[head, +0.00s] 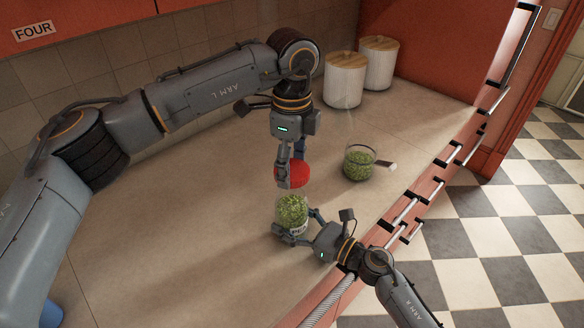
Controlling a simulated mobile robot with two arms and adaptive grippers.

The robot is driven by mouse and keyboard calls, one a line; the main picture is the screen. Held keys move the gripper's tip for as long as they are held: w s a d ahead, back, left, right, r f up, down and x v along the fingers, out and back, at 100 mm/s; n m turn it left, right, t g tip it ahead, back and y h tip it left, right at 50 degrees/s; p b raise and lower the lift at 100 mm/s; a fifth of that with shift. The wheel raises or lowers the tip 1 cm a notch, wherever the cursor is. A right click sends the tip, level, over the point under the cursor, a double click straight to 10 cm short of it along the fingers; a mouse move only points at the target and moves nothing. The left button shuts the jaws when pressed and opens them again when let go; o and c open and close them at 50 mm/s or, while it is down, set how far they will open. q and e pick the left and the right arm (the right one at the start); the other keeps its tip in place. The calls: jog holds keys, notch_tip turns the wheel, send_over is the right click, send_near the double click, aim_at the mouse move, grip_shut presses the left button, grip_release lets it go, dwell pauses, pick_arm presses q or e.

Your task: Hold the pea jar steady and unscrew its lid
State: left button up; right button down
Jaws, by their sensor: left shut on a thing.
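The pea jar (292,209) is clear, full of green peas, with a pale label low on its side. It stands on the counter near the middle of the head view. My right gripper (296,229) is around its lower part, with fingers on both sides. The red lid (293,173) is just above the jar's mouth, and the glass rim shows below it. My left gripper (284,172) comes down from above and is shut on the lid. Its fingers hide part of the lid. Any small contact between lid and rim is hard to tell.
An open glass container of peas (358,162) with a scoop stands right of the jar. Two white canisters with wooden lids (344,80) (379,62) stand at the back. The counter's front edge has metal rails (448,158). The counter (190,210) left of the jar is clear.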

jog(key=shift+c, duration=0.6)
grip_release()
